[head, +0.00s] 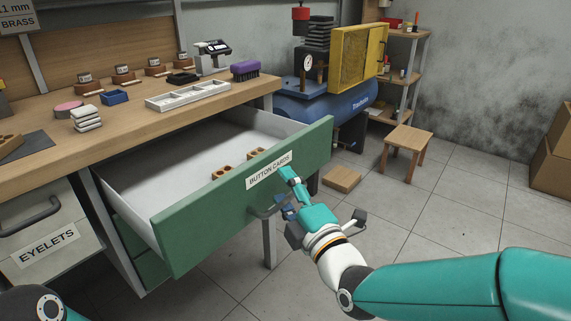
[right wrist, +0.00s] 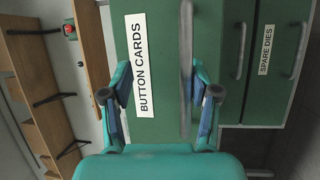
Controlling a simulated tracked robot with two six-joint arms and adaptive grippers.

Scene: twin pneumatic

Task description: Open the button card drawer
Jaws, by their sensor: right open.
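The button card drawer (head: 180,170) is pulled well out from under the bench, its white inside showing. Its green front (head: 215,225) carries the label BUTTON CARDS, which also shows in the right wrist view (right wrist: 140,65). My right gripper (head: 289,196) is open at the drawer front. In the right wrist view its two fingers (right wrist: 161,100) stand on either side of the grey bar handle (right wrist: 186,60), which is closer to the right finger. Contact cannot be told. In the head view the handle (head: 262,211) is partly hidden by the gripper. My left gripper is out of view.
Small wooden blocks (head: 222,173) lie inside the drawer. The wooden bench (head: 130,130) above holds a white tray (head: 188,96) and a purple brush (head: 245,70). An EYELETS drawer (head: 45,240) is at left. A stool (head: 405,145) and blue compressor (head: 330,105) stand behind.

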